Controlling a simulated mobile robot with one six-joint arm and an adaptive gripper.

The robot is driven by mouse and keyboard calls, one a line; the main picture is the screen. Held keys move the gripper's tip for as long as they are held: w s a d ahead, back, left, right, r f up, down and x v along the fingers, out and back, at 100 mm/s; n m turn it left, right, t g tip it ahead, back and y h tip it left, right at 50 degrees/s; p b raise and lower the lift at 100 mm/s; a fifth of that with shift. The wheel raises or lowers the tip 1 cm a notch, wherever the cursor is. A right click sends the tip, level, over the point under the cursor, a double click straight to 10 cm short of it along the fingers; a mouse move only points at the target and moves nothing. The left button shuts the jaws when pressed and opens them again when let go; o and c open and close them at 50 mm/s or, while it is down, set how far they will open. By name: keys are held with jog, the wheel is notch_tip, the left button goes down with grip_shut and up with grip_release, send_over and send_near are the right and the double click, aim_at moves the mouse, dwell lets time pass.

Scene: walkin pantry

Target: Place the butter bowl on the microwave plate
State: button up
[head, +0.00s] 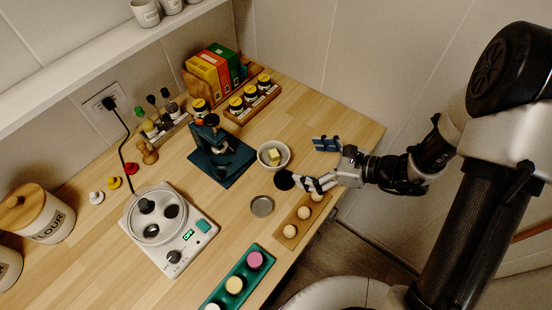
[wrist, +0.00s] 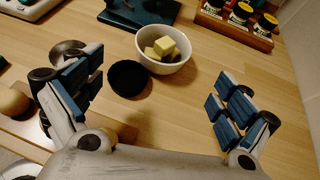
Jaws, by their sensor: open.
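The butter bowl (head: 263,160) is a small white bowl with yellow butter chunks in it, upright on the wooden counter. In the wrist view the bowl (wrist: 168,68) is at the top middle, beyond my fingertips. My gripper (head: 318,164) is to the right of the bowl in the head view, open and empty. Its two fingers stand wide apart in the wrist view (wrist: 158,100). No microwave shows; a white appliance (head: 194,247) with a round plate (head: 150,238), a knob and a lit OFF display stands at the left. Dark round items lie on its plate.
A black disc (wrist: 130,78) lies between my fingers and the bowl. A metal dish (head: 262,206), a wooden tray of balls (head: 289,231) and a green tray (head: 230,287) are nearby. A dark teal stand (head: 221,160) is left of the bowl. A jar rack (head: 251,105) is behind.

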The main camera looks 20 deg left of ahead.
aim_at(264, 155)
jog(key=b+x, duration=0.1)
jog(key=x, duration=0.5)
jog(key=b+x, duration=0.2)
jog(key=x, duration=0.4)
jog(key=shift+w+d, duration=0.1)
jog(key=shift+w, duration=0.15)
jog(key=shift+c, duration=0.2)
jog(key=c, duration=1.3)
notch_tip(264, 155, up, 20)
jog(key=p, duration=0.6)
jog(key=w+d+f+m+t, duration=0.1)
jog(key=d+f, duration=0.1)
jog(key=d, duration=0.7)
jog(key=w+d+f+m+t+h, duration=0.1)
jog(key=d+f+m+t, duration=0.1)
jog(key=d, duration=0.7)
jog(key=w+d+f+m+t+h, duration=0.1)
jog(key=d+f, duration=0.3)
jog(key=d, duration=0.5)
jog(key=shift+d+m+t, duration=0.3)
jog(key=shift+m+t, duration=0.2)
jog(key=shift+t, duration=0.1)
jog(key=shift+w, duration=0.1)
